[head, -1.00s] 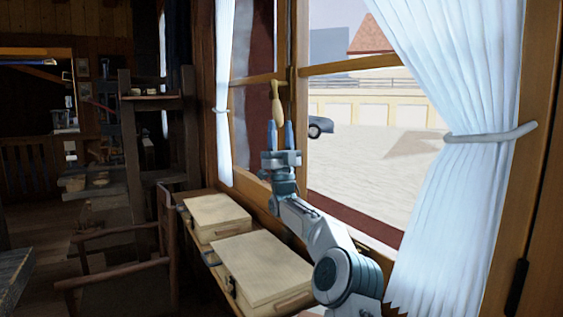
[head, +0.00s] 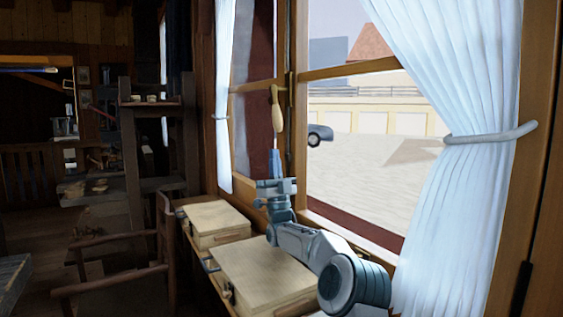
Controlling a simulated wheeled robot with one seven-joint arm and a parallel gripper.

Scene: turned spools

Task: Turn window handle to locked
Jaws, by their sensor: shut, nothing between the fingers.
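The window handle (head: 277,115) is a pale wooden grip on a darker brass-coloured neck, mounted at the middle post of the window. It hangs downward, close to vertical with a slight lean. My gripper (head: 275,152) is just below the handle's lower end in the picture, pointing up. Its two blue-grey fingers are together with nothing between them. A small gap shows between the fingertips and the grip. Whether they are at the same depth is hard to tell. The handle's mount is small and partly unclear.
The window frame (head: 301,150) is close behind my gripper. Two pale wooden boxes (head: 216,217) (head: 262,272) lie on the ledge below my arm. A white tied curtain (head: 470,90) hangs at right, another (head: 224,90) at left. A wooden chair (head: 115,240) stands at lower left.

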